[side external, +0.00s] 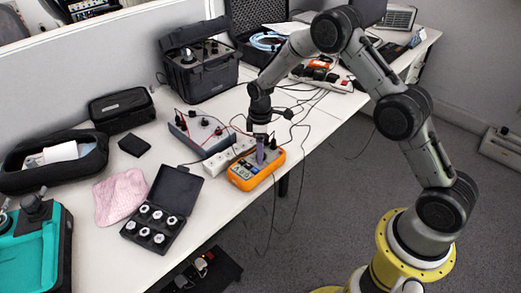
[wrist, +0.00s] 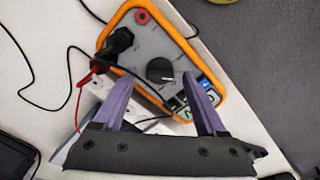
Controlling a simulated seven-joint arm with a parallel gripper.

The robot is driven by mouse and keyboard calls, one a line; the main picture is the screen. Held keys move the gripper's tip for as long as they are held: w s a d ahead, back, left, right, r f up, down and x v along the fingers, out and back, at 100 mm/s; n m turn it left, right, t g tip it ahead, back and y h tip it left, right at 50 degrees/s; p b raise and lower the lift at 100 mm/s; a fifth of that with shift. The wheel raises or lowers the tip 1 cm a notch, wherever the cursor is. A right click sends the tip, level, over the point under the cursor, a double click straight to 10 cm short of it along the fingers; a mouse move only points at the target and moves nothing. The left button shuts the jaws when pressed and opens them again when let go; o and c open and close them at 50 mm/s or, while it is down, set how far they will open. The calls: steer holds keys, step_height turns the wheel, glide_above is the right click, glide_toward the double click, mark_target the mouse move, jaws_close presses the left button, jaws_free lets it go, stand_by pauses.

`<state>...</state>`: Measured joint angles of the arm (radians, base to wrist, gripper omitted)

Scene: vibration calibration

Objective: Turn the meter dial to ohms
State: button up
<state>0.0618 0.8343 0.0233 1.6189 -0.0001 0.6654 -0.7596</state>
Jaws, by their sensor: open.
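The meter (side external: 245,178) has an orange rim and a grey face, and lies near the front edge of the white table. In the wrist view the meter (wrist: 140,60) shows its round black dial (wrist: 160,71) with a light pointer mark; the labels around it are too small to read. My gripper (side external: 262,152) is over the meter, pointing down. In the wrist view my gripper (wrist: 155,80) has its two purple fingers apart, with the dial in the gap near their tips. I cannot tell whether either finger touches the dial. Part of the meter's lower face is hidden by the right finger.
Black and red plugs (wrist: 118,42) with cables sit in the meter. A grey box (side external: 200,134) and a white power strip (side external: 228,157) stand behind it. An open case of round fittings (side external: 158,215) lies to the left. The table edge is close in front.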

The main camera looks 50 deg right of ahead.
steer(key=shift+f, duration=0.2)
steer(key=shift+c, duration=0.3)
jaws_close()
steer(key=shift+r, duration=0.1)
steer(key=m, duration=0.3)
steer(key=shift+m, duration=0.4)
steer(key=shift+w+m, duration=0.1)
steer(key=shift+m, duration=1.9)
